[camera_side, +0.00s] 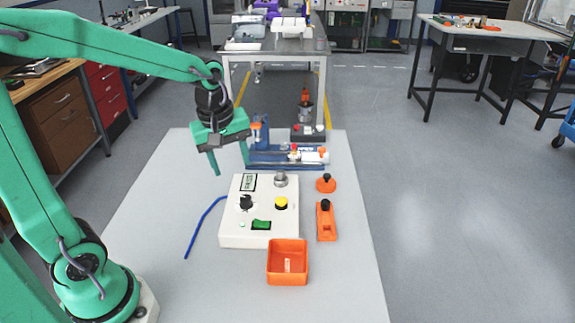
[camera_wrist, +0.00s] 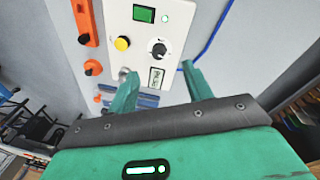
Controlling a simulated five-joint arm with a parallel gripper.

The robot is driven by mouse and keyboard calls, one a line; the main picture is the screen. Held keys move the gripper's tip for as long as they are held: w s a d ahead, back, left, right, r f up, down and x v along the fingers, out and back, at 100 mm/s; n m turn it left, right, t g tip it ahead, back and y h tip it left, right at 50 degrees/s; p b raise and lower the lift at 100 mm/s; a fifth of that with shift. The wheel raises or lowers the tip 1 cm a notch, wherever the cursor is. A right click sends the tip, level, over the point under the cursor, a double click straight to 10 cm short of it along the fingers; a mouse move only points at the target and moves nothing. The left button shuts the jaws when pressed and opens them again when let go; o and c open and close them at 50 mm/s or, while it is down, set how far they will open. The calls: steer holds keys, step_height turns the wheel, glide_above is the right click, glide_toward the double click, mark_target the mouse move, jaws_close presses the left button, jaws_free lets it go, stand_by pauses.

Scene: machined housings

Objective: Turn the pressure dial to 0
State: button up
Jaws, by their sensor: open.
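The white control box (camera_side: 230,233) stands on the table, and its top panel (camera_wrist: 180,20) shows in the wrist view. A black dial (camera_side: 246,203) with a scale around it sits on the left of the panel; it appears to be the pressure dial. It also shows in the wrist view (camera_wrist: 159,48), but its setting is too small to read. My gripper (camera_side: 232,169) is open and empty, above and behind the dial, touching nothing visible. Its two fingers (camera_wrist: 158,72) show in the wrist view.
The panel also has a yellow button (camera_side: 281,203), a green switch (camera_side: 261,225) and a silver knob (camera_side: 281,179). An orange tray (camera_side: 287,275) stands in front. Orange parts (camera_side: 326,220) lie right, a blue fixture (camera_side: 262,157) behind, a blue cable (camera_side: 203,225) left.

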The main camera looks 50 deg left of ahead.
mark_target(246, 197)
steer(key=w+f+n, duration=0.1)
steer(key=f+n, duration=0.1)
steer(key=w+a+f+n+g, duration=0.1)
steer(key=w+f+n, duration=0.1)
steer(key=w+a+f+n, duration=0.1)
steer(key=f+n, duration=0.1)
steer(key=n, duration=0.1)
steer(key=shift+w+a+f+g, duration=0.15)
steer(key=shift+w+f+g, duration=0.15)
steer(key=shift+w+g, duration=0.1)
steer(key=shift+f, duration=0.2)
steer(key=shift+f, duration=3.7)
steer(key=c, duration=1)
